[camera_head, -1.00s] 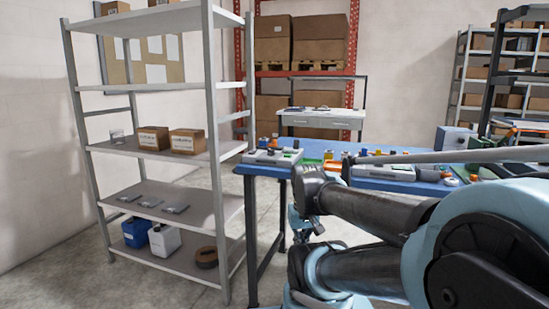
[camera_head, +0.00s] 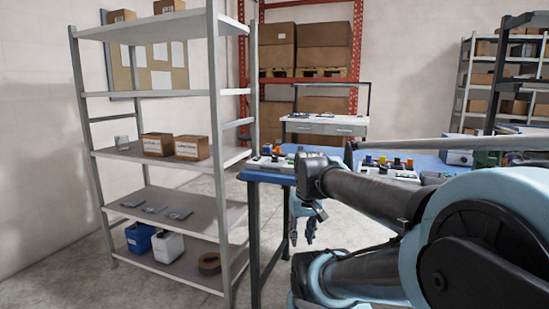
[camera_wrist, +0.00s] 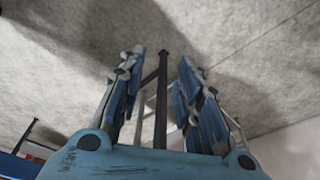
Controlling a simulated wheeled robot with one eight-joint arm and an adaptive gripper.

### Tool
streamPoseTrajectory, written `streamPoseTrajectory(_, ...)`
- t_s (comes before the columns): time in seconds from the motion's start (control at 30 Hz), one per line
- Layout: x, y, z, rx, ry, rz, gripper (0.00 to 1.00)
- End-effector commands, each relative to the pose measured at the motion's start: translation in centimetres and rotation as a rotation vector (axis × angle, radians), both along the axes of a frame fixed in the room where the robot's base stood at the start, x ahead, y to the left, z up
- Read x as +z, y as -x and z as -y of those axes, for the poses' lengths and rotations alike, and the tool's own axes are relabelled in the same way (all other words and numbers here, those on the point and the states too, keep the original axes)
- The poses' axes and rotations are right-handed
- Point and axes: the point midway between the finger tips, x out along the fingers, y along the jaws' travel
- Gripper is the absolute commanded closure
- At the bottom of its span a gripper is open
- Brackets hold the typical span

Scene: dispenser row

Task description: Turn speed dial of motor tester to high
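A blue-topped table (camera_head: 262,176) stands at mid-right, partly hidden behind my arm. A grey device (camera_head: 268,163) with small coloured parts sits on its left end. Another light device (camera_head: 390,171) with several coloured knobs or caps sits farther right. I cannot tell which is the motor tester, and no speed dial can be made out. My gripper (camera_head: 303,238) hangs below the tabletop, right of the table's front leg in the picture, apart from the devices. In the wrist view, my gripper (camera_wrist: 163,75) has its two fingers spread with nothing between them, above grey floor.
A grey shelf unit (camera_head: 180,194) with boxes and containers stands close on the left. The table's dark leg (camera_head: 254,240) is near my gripper. A white workbench (camera_head: 325,120) and a red rack (camera_head: 357,45) stand behind.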

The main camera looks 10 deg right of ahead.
Motion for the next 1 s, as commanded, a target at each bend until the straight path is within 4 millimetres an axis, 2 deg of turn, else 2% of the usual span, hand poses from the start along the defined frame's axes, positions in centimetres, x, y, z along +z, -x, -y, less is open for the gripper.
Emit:
streamPoseTrajectory(0.03, 1.9, -1.5, 0.0, 0.016, -0.003, 0.005, 0.68)
streamPoseTrajectory(0.1, 4.3, -3.5, -0.2, 0.046, -0.01, 0.013, 0.68)
streamPoseTrajectory(0.5, 16.5, -15.5, -0.4, 0.211, -0.035, 0.063, 0.68)
streamPoseTrajectory(0.8, 23.9, -25.1, -0.2, 0.333, -0.049, 0.109, 0.68)
streamPoseTrajectory(1.0, 28.0, -31.4, 0.4, 0.409, -0.053, 0.143, 0.68)
